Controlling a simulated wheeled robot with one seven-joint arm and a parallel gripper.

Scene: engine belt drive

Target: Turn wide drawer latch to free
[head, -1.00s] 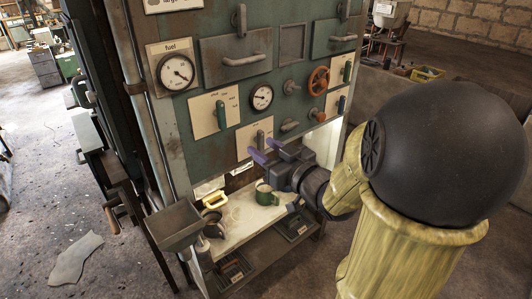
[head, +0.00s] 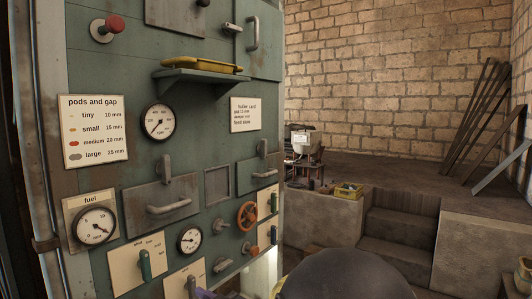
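The wide drawer (head: 135,212) is a grey-green front in the panel with a pale bar handle (head: 174,206). Its grey latch (head: 163,162) stands upright over the drawer's top edge, right of its middle. My gripper (head: 205,294) barely shows as a bit of purple finger at the bottom edge, below the drawer and apart from the latch. The rest of it is out of frame, so its opening cannot be seen.
A narrower drawer (head: 258,172) with its own upright latch (head: 263,148) is to the right. A shelf (head: 200,80) with a yellow tray (head: 202,65) juts out above.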

